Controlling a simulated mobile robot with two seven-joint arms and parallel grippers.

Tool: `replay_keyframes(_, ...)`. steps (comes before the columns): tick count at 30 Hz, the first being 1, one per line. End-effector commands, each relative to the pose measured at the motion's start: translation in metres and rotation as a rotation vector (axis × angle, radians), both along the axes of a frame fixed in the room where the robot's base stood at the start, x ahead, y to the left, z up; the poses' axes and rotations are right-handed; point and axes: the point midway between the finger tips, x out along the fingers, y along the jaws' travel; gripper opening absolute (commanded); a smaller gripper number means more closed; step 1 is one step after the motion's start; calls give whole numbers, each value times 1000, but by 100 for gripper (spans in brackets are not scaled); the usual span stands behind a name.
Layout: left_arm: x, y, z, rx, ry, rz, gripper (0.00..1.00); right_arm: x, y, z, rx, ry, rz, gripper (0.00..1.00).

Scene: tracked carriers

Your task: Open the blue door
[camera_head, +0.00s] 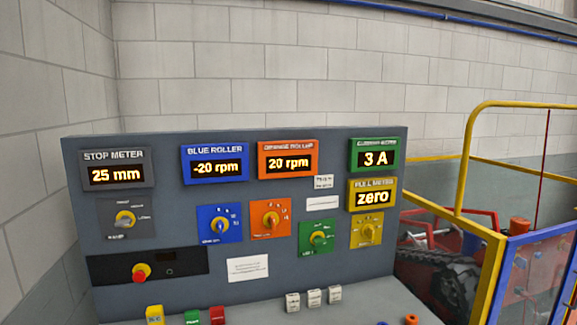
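A blue-framed panel with a see-through mesh or pane (540,262) stands at the right edge of the head view, next to a yellow post. It may be the blue door; its right and lower parts are cut off by the picture's edge. I cannot make out a handle on it. Neither of my grippers shows in this view.
A grey control console (335,270) with displays, knobs and a red button (140,272) fills the middle. A yellow railing (468,150) stands to the right. Behind it is a dark track (452,285) with red machine parts. A block wall (230,70) closes off the back.

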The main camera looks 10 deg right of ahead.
Motion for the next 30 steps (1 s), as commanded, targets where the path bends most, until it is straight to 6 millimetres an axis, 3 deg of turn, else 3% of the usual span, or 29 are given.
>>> replay_keyframes(14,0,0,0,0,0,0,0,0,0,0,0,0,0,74)
replay_keyframes(17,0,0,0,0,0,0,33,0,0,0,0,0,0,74)
replay_keyframes(23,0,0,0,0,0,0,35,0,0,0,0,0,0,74)
replay_keyframes(26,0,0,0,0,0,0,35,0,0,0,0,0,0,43)
replay_keyframes(30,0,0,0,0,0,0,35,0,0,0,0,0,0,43)
